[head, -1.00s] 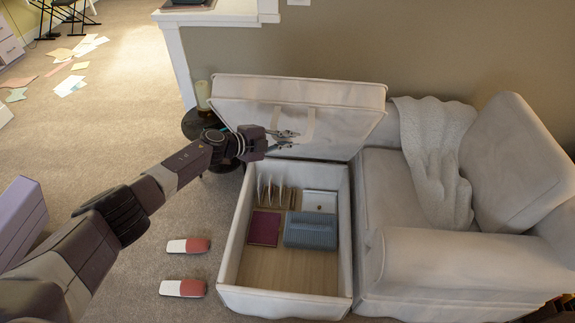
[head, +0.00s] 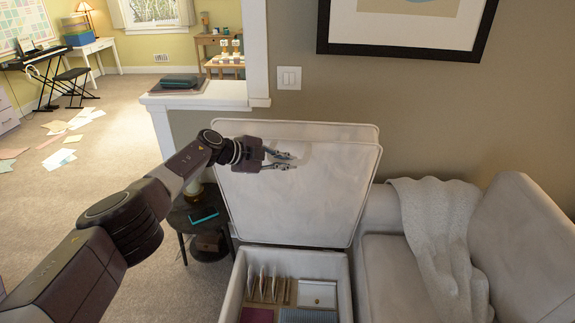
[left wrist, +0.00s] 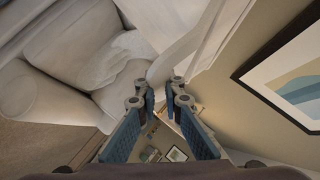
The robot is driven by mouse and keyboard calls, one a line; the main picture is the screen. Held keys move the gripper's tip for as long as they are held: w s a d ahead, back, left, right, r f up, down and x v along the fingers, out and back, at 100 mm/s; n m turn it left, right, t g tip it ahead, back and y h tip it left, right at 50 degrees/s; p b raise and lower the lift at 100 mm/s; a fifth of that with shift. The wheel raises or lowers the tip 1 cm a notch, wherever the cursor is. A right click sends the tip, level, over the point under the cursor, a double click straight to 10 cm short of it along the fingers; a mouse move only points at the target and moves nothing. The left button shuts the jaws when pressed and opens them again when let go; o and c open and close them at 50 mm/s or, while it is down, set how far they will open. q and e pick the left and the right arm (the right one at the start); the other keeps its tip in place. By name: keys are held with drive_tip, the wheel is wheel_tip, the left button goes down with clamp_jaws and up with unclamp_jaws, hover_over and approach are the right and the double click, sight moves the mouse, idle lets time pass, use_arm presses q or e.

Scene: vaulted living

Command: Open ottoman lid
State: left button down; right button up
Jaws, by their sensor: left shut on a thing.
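The white ottoman lid (head: 310,210) stands raised, close to upright, at the back of the ottoman box (head: 231,296). The face turned toward me is pale and plain. My left gripper (head: 290,161) is shut on the lid at its upper left part, where a fabric strap showed earlier; the strap is now mostly hidden by the fingers. In the left wrist view the two blue-padded fingers (left wrist: 166,92) reach toward a pale band of the lid (left wrist: 190,45). My right gripper is not in view.
The open box holds upright files (head: 268,285), a white case (head: 317,294) and other items. A white armchair with a throw (head: 436,235) stands right. A dark side table (head: 190,222) is left of the lid. A wall with a picture (head: 400,50) is behind.

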use_arm(q)
drive_tip(key=shift+w+r, duration=0.25)
drive_tip(key=shift+w, duration=0.2)
drive_tip(key=c, duration=2.1)
unclamp_jaws()
drive_tip(key=shift+s, duration=0.1)
drive_tip(key=v, duration=1.2)
drive_tip(key=shift+r, duration=0.1)
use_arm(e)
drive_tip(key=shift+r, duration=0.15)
